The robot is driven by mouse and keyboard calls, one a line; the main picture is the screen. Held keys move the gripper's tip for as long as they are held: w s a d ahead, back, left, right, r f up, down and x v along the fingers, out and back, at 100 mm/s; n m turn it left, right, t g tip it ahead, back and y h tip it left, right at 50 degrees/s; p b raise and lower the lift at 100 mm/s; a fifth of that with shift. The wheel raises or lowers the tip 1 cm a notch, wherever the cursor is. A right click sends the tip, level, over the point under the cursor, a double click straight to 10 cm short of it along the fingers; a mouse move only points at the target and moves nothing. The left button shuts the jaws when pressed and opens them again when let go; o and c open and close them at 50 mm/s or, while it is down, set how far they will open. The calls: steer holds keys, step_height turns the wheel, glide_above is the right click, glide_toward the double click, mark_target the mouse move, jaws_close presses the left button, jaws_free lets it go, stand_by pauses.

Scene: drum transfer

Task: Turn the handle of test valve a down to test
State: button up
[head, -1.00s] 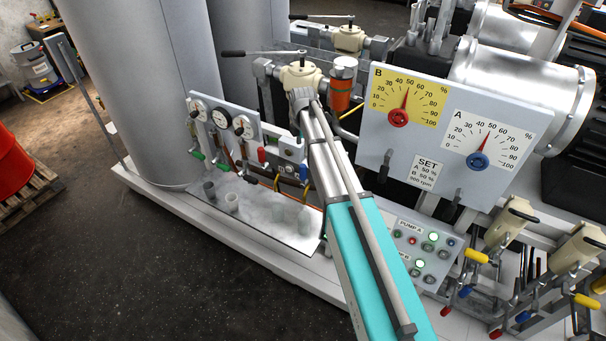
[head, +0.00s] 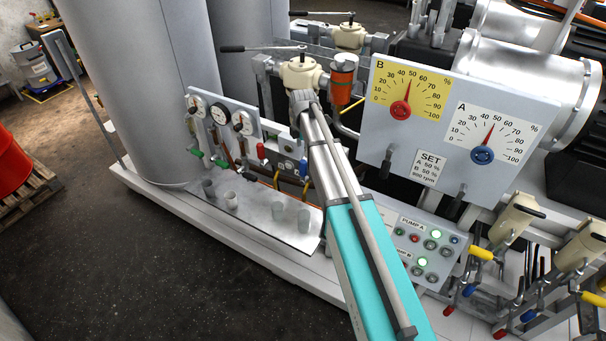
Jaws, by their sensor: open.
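A small grey panel (head: 228,112) with gauges stands in front of the large grey tanks. Green handles (head: 221,163) show low on its lines, with a red handle (head: 261,151) to their right. A blue handle (head: 303,167) is farther right, close beside my arm and partly crowded by it. The red and blue handles look upright. I can read no label here that tells which one is test valve a. My teal and grey arm reaches up from the bottom to this area. Its far end covers part of the panel, and I cannot make out my gripper.
A tray (head: 250,214) with several cups lies below the panel. A dial board (head: 433,165) and a pump button box (head: 425,250) stand right of my arm. More coloured valve handles (head: 480,254) are at the lower right. The floor at lower left is clear.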

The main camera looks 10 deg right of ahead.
mark_target(303, 170)
steer(key=shift+f+b, duration=5)
steer(key=shift+f, duration=0.3)
jaws_close()
